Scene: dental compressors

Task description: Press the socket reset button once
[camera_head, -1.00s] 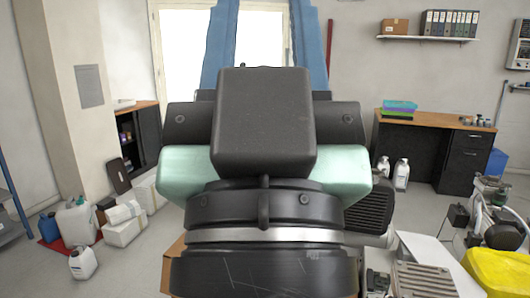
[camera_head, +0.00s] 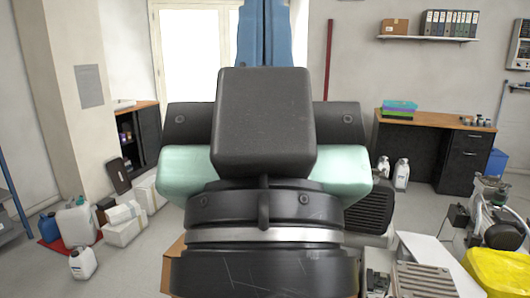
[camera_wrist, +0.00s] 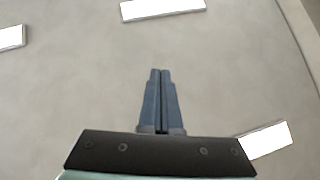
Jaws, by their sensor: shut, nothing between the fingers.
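My gripper (camera_head: 264,40) shows in the head view at the top centre, its two blue fingers pointing up and close together. In the wrist view my gripper (camera_wrist: 159,72) has its fingers side by side with nothing between them, against a plain grey surface with bright white panels. No socket or reset button can be made out in either view. My wrist and gripper body hide the middle of the head view.
A wooden-topped desk (camera_head: 430,121) with dark cabinets stands at the right. White boxes (camera_head: 124,226) and jerrycans (camera_head: 77,222) stand on the floor at the left. Compressor equipment (camera_head: 497,225) and a yellow item (camera_head: 495,272) are at the lower right.

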